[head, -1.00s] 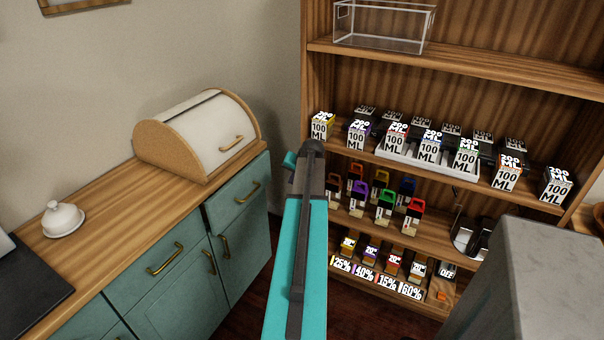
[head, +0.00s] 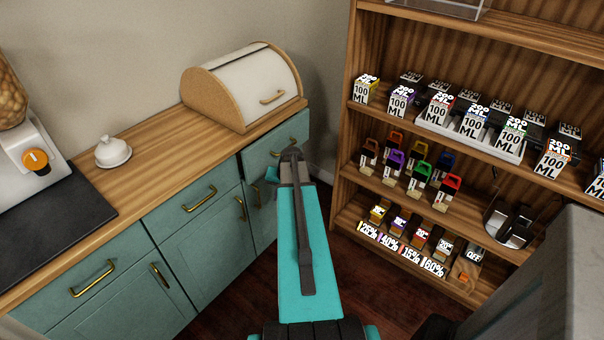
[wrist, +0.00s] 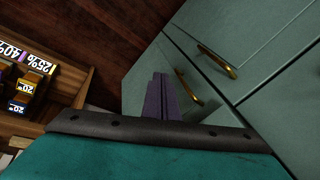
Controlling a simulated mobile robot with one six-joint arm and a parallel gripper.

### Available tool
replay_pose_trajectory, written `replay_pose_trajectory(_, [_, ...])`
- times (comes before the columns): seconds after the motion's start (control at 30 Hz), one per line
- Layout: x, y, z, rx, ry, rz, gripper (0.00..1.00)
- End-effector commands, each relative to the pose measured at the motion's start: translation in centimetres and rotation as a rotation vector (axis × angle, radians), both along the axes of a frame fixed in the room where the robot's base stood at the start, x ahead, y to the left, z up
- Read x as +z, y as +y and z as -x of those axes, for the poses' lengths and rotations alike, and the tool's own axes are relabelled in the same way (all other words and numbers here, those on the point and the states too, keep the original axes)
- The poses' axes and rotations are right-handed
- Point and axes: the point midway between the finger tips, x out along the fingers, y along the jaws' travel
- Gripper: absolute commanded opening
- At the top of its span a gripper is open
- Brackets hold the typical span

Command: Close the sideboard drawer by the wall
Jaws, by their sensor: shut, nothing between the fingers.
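The teal sideboard (head: 170,225) has a wooden top and brass handles. I cannot tell whether the fingers touch the front.
A bread box (head: 245,88) and a white lidded dish (head: 113,151) stand on the sideboard top. A wooden shelf unit (head: 480,150) with several cartons and bottles is at the right. Dark floor lies between it and the sideboard. A grey block (head: 550,270) is at lower right.

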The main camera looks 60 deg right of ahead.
Motion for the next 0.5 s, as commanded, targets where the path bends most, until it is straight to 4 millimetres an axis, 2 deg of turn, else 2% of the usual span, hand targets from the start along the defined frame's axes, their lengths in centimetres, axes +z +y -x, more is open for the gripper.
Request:
replay_pose_trajectory(0.03, [-1.2,2.5,-0.5,0.038,0.021,-0.013,0.00])
replay_pose_trajectory(0.2, [-4.9,9.7,-1.4,0.155,0.092,-0.047,0.00])
replay_pose_trajectory(0.5, [-10.6,21.7,-0.5,0.363,0.222,-0.094,0.00])
